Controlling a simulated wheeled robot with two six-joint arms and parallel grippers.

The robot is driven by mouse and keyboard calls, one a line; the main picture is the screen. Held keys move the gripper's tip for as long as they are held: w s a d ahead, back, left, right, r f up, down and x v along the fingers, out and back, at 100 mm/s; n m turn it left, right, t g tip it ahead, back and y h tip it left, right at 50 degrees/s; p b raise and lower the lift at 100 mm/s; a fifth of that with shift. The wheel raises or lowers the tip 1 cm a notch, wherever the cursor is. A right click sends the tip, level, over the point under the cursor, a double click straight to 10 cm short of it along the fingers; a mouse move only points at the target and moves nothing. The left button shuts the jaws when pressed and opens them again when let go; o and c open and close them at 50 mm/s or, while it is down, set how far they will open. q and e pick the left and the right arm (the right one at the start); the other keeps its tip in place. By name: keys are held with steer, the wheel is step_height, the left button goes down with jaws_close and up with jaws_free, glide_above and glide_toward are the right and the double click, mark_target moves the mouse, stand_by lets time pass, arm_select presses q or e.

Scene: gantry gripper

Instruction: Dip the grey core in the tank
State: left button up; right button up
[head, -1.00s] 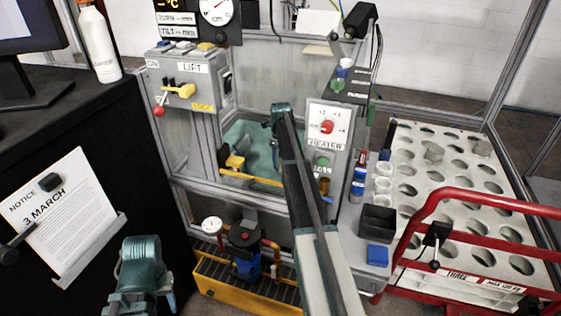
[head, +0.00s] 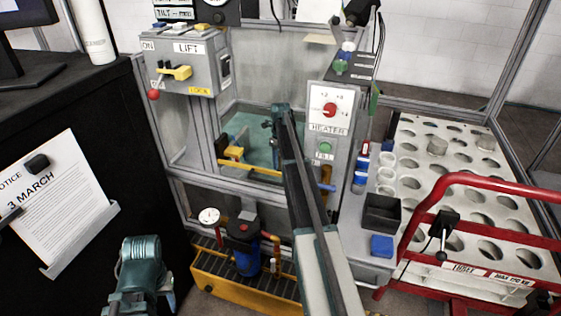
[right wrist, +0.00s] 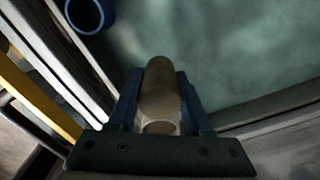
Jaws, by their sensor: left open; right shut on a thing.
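The tank (head: 255,135), with blue-green liquid, sits behind a grey frame in the middle of the head view. My right gripper (head: 279,112) is over the tank. In the right wrist view, the gripper (right wrist: 160,112) is shut on a grey-brown cylinder, the core (right wrist: 161,88), with the greenish liquid beyond it. I cannot tell whether the core touches the liquid. In the head view the core is hidden by the gripper and arm. My left gripper (head: 140,265) is low at the bottom left, open and away from the tank.
A lift box (head: 187,62) with a yellow lever stands left of the tank, a heater panel (head: 329,122) right of it. A white rack (head: 420,195) with round holes holds more grey cylinders, behind a red rail (head: 490,183). A blue ring (right wrist: 89,12) is near the liquid.

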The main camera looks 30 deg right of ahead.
step_height(320, 180, down, 15)
steer(key=b, duration=1.4)
steer(key=shift+r, duration=0.15)
stand_by(2.0)
step_height(320, 180, up, 24)
steer(key=p, duration=2.3)
steer(key=shift+f, duration=0.25)
